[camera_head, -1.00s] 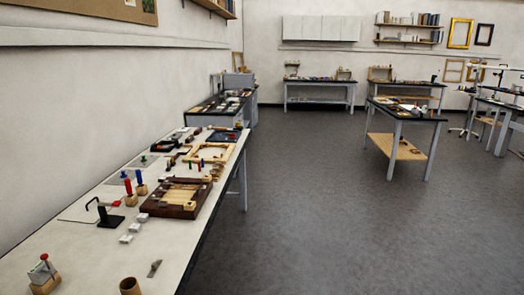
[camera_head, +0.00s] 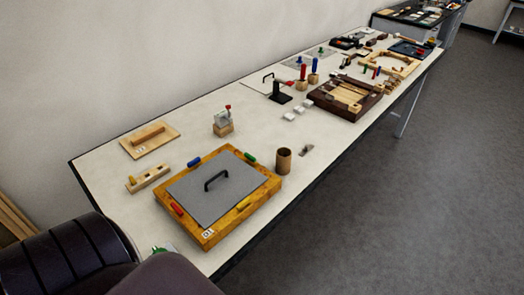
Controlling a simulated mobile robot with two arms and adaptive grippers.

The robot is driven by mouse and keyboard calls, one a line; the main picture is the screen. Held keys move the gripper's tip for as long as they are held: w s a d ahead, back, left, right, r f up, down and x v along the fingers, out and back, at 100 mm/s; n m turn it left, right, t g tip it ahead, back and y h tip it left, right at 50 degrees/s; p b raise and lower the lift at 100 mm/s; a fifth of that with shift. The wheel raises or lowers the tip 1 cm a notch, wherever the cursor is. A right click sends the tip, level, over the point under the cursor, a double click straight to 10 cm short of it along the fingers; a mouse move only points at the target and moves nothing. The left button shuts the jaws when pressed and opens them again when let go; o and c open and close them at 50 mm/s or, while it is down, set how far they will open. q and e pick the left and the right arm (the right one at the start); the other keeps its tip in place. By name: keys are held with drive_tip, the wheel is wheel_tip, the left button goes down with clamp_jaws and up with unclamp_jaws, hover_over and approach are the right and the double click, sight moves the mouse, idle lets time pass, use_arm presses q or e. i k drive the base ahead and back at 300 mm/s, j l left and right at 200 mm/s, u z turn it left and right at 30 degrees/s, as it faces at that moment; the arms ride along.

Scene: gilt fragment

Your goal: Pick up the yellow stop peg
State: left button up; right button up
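A yellow peg (camera_head: 243,203) lies at the front right edge of a wooden frame (camera_head: 208,237) on the near part of the long table. The frame holds a grey plate (camera_head: 205,195) with a black handle (camera_head: 216,180). A red peg (camera_head: 177,209), a blue peg (camera_head: 194,161) and a green peg (camera_head: 250,157) sit at its other edges. Neither of my grippers is in view. Dark rounded parts at the bottom left, probably mine, hide the table's near corner.
A brown cup (camera_head: 284,160) stands right of the frame. A wooden block with holes (camera_head: 149,178) and a flat wooden board (camera_head: 150,141) lie left of it. A small clamp on a block (camera_head: 223,122) stands behind. Dark floor is clear on the right.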

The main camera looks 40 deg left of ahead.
sight(130, 177)
drive_tip(key=k+j+u, duration=0.2)
drive_tip(key=j, duration=0.4)
drive_tip(key=k+j+u, duration=0.25)
drive_tip(key=j, duration=0.35)
drive_tip(key=j+u, duration=0.2)
drive_tip(key=j, duration=0.45)
drive_tip(key=k+j+u, duration=0.2)
drive_tip(key=j, duration=0.45)
drive_tip(key=i, duration=0.1)
